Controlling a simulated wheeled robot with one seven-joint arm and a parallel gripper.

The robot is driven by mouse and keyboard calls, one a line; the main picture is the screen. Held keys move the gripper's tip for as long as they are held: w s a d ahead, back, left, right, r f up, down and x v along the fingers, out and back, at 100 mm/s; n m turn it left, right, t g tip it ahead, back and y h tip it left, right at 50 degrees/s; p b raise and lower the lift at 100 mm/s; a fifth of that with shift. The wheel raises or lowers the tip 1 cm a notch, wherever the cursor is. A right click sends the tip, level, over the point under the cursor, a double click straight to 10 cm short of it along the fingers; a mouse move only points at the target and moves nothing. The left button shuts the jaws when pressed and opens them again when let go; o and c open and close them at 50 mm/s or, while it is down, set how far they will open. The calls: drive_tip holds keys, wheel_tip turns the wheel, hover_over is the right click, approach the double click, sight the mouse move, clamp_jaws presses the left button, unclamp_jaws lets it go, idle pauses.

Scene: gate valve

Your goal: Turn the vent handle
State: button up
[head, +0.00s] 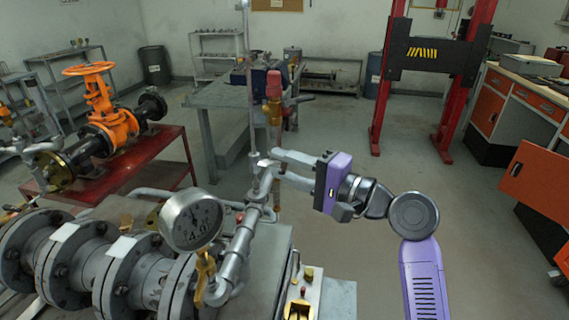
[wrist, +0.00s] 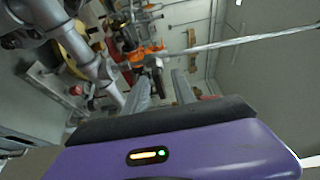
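I cannot tell for sure which part is the vent handle. A yellow lever handle (head: 204,272) hangs below the round pressure gauge (head: 191,220) on the grey pipework. My gripper (head: 278,164) is to the upper right of that lever, with its fingers pointing left near the upright grey pipe (head: 268,182). In the wrist view the two fingers (wrist: 160,82) are spread apart with nothing held between them. A grey pipe (wrist: 96,68) runs to the left of the fingers there. Whether a fingertip touches the pipe is unclear.
Grey flanges (head: 70,262) fill the lower left. An orange gate valve (head: 110,118) stands on a red table (head: 150,157). A red lift post (head: 389,75) and orange cabinet (head: 500,100) stand right. Floor behind my arm is clear.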

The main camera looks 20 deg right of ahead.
drive_tip(key=shift+c, duration=0.4)
clamp_jaws()
